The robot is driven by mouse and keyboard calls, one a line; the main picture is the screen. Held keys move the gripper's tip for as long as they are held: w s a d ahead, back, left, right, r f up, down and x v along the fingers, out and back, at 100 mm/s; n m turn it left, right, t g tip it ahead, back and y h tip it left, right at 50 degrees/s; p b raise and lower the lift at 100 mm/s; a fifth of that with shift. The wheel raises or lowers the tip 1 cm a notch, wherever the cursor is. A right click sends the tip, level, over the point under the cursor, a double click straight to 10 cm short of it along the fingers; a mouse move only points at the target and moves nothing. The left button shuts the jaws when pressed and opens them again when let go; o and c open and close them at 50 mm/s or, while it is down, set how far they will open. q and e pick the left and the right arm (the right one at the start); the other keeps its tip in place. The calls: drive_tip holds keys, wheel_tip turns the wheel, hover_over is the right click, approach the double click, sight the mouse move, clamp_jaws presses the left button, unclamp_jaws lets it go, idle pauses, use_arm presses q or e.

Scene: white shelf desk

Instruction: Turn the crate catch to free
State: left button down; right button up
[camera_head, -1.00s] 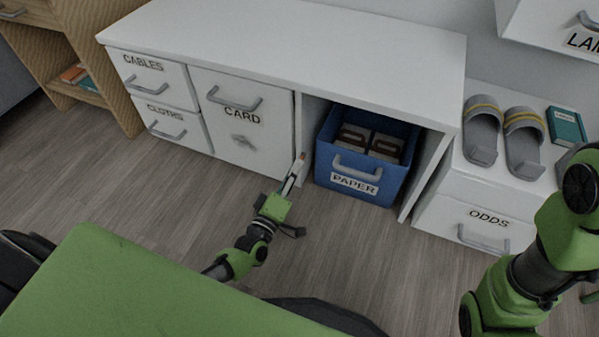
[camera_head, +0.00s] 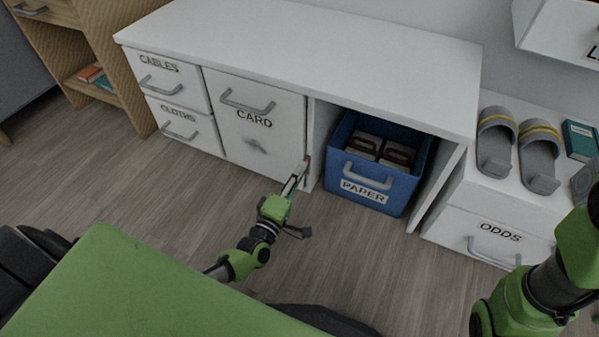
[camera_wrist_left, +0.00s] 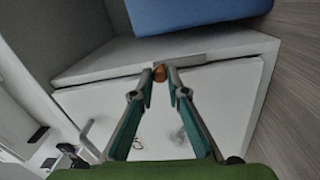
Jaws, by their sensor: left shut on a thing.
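The blue crate (camera_head: 352,199) labelled PAPER sits in the open bay of the white desk, its grey handle facing out. Its blue side also shows at the top of the left wrist view (camera_wrist_left: 195,14). The catch (camera_wrist_left: 159,73) shows as a small orange-brown piece at the panel's edge beside the bay, next to a pale grey bar. My left gripper (camera_head: 302,168) is at this edge, left of the crate. In the left wrist view its fingertips (camera_wrist_left: 162,76) are closed on the orange-brown piece. The fingers partly hide the catch, and its exact angle is unclear. My right gripper is out of view.
The CARD door (camera_head: 250,137) is left of the bay, with the CABLES (camera_head: 178,92) and CLOTHS (camera_head: 192,130) drawers beyond. At right, slippers (camera_head: 540,155) and a teal book (camera_head: 580,141) lie above the ODDS drawer (camera_head: 480,225). The floor before the crate is clear.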

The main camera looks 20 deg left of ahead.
use_arm(q)
drive_tip(key=c, duration=2)
unclamp_jaws()
drive_tip(key=shift+o, duration=0.2)
drive_tip(key=s, duration=1.2)
drive_tip(key=shift+a+f, duration=0.25)
drive_tip(key=shift+f, duration=0.2)
